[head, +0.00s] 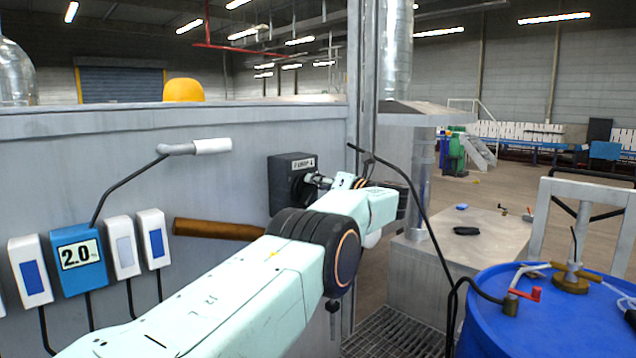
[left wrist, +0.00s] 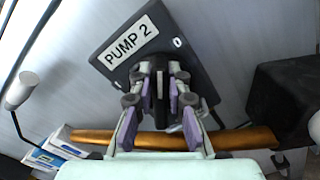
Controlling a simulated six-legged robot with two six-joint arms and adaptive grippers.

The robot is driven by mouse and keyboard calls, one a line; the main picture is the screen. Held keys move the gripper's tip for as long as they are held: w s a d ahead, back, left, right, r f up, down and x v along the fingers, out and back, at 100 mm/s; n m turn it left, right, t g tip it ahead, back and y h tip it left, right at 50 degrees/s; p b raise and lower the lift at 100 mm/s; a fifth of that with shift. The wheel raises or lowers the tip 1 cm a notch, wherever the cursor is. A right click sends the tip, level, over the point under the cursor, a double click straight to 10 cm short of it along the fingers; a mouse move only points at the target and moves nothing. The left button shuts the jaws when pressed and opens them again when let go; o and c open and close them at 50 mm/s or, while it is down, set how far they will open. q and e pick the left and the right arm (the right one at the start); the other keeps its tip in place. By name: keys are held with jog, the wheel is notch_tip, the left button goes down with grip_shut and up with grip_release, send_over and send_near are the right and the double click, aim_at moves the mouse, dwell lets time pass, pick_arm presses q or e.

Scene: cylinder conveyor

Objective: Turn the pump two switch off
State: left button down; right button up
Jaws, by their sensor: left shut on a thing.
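The pump two switch is a dark grey box (head: 281,180) on the grey wall panel, with a white label at its top. In the left wrist view the box (left wrist: 188,42) carries the label "PUMP 2" and looks tilted. My left gripper (head: 318,182) reaches the front of the box. In the left wrist view its fingers (left wrist: 160,84) are shut on the dark switch knob (left wrist: 160,92), one on each side. The fingers hide much of the knob, so its setting cannot be read. My right gripper is not in view.
A brown bar (head: 218,229) and a white-ended handle (head: 211,146) stick out from the panel left of the switch. A blue meter (head: 78,258) reads 2.0. A blue drum (head: 540,325) with fittings stands at the right. A black cable (head: 424,205) hangs near my arm.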

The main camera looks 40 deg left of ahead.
pick_arm(q)
jog(key=shift+s+a+f, duration=0.1)
jog(key=shift+f, duration=0.1)
jog(key=c, duration=1.3)
grip_release()
jog(key=shift+a, duration=0.15)
jog(key=shift+r, duration=0.1)
jog(key=shift+d, duration=0.2)
jog(key=shift+d, duration=0.35)
jog(key=s+d, duration=0.1)
jog(key=d, duration=1)
jog(key=shift+d, duration=0.1)
